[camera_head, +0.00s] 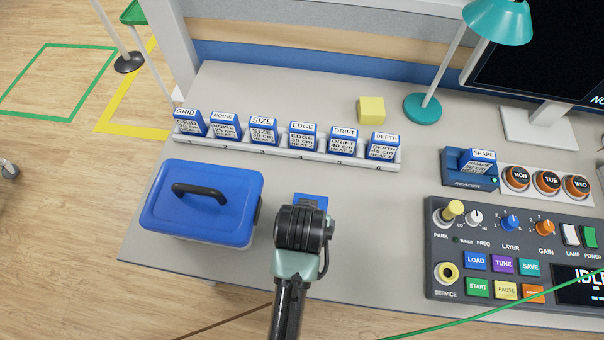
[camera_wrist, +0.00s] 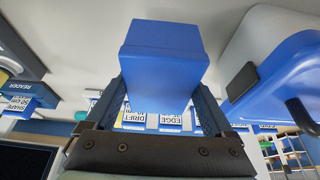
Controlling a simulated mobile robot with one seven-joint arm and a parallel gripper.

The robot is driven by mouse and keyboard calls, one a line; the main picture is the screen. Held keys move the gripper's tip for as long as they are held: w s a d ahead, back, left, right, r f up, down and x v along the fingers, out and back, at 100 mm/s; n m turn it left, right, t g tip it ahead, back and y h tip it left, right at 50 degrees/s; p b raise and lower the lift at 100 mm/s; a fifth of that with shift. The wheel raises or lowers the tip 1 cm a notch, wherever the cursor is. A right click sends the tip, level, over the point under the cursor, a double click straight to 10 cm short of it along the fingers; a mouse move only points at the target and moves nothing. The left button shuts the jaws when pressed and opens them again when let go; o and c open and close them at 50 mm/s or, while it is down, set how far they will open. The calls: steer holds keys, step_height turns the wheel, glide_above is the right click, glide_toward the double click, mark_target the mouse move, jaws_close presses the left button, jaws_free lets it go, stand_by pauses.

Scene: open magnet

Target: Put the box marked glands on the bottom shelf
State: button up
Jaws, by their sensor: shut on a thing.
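My gripper (camera_wrist: 166,98) is shut on a small blue box (camera_wrist: 165,50), held between its two fingers. No marking shows on the faces of this box that I see, so I cannot tell whether it is the glands box. In the head view my gripper (camera_head: 308,212) is over the desk, right of the large blue lidded case, and mostly hides the held box (camera_head: 312,199). No box marked glands can be read in either view. No bottom shelf shows clearly; a small white rack-like frame (camera_wrist: 284,153) is at the wrist view's lower right.
The lidded case (camera_head: 203,205) has a black handle. Several labelled blue-and-white boxes stand in a white rail (camera_head: 285,152) behind. A yellow block (camera_head: 371,110), teal lamp (camera_head: 422,108), reader (camera_head: 470,178) and control console (camera_head: 520,225) lie farther right. Bare desk (camera_head: 375,220) separates my gripper from the console.

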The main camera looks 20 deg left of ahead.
step_height(320, 180, down, 7)
steer(key=shift+f, duration=0.2)
stand_by(0.3)
steer(key=shift+f+b, duration=0.15)
steer(key=shift+b, duration=0.15)
steer(key=o, duration=1.3)
steer(key=p+v, duration=0.1)
steer(key=v, duration=1.1)
steer(key=shift+s, duration=0.1)
